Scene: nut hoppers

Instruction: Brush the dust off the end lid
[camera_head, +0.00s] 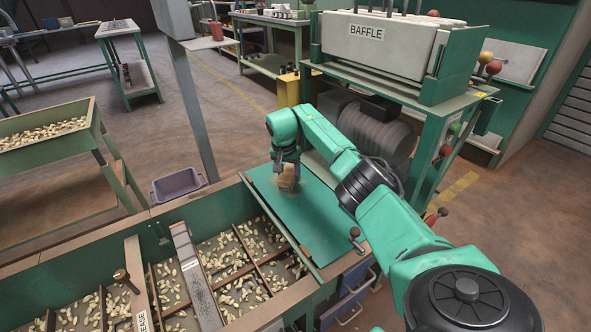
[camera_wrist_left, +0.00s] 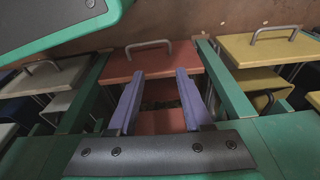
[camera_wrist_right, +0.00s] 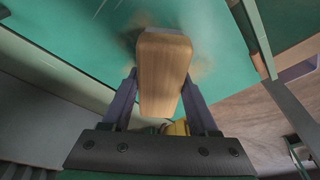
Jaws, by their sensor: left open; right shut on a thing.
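The end lid (camera_head: 318,215) is a flat green panel at the right end of the long hopper.
The hopper holds nuts (camera_head: 235,260) between wooden dividers. A grey-purple bin (camera_head: 178,186) stands on the floor behind it. A machine marked BAFFLE (camera_head: 385,45) stands behind the lid. A red drawer (camera_wrist_left: 150,62) and a yellow drawer (camera_wrist_left: 270,48) face my left gripper.

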